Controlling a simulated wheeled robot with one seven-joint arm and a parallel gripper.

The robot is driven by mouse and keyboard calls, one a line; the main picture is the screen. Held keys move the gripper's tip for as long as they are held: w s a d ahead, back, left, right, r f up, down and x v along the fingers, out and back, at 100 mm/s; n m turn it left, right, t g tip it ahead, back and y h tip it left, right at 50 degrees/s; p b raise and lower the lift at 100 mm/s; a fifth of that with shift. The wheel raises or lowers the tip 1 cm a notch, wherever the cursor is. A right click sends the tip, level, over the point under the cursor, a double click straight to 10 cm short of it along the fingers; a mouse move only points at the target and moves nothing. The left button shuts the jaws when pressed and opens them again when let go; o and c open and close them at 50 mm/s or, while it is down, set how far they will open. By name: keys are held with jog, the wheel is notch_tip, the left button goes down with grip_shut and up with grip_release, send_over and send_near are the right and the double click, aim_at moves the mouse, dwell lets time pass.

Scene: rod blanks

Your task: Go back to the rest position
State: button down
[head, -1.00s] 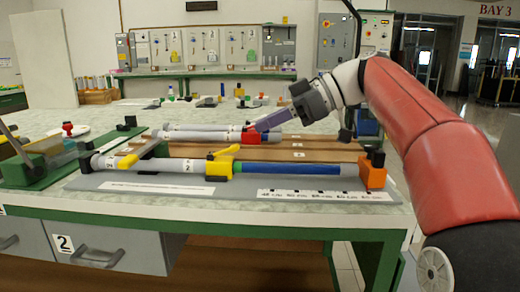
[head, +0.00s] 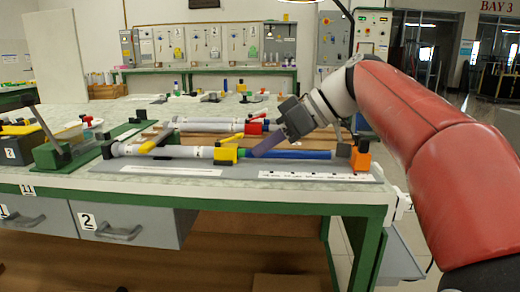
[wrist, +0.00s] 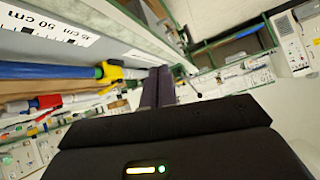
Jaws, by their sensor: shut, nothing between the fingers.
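The nearest rod has a grey part (head: 170,151) and a blue part (head: 300,155). It runs through a yellow clamp (head: 226,154) to an orange end stop (head: 360,157). Whether the fingers touch the rod cannot be told from the head view.
A second fixture with a red clamp (head: 256,128) lies behind. The bench (head: 60,175) has a green edge and grey drawers (head: 130,225). A green stand with a lever (head: 65,150) is at the left. Wall panels (head: 205,45) stand far back. The aisle at the right looks open.

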jog(key=s+d+f+m+t+h+p, duration=0.1)
jog(key=s+d+f+m+h, duration=0.4)
jog(key=s+f, duration=0.5)
jog(key=s+d+f+m+t+h+p, duration=0.2)
jog(key=s+d+f+m+h+p, duration=0.2)
jog(key=s+d+f+m, duration=0.4)
notch_tip(320, 180, down, 2)
jog(key=s+d+h, duration=0.1)
jog(key=s, duration=0.1)
jog(key=shift+s, duration=0.3)
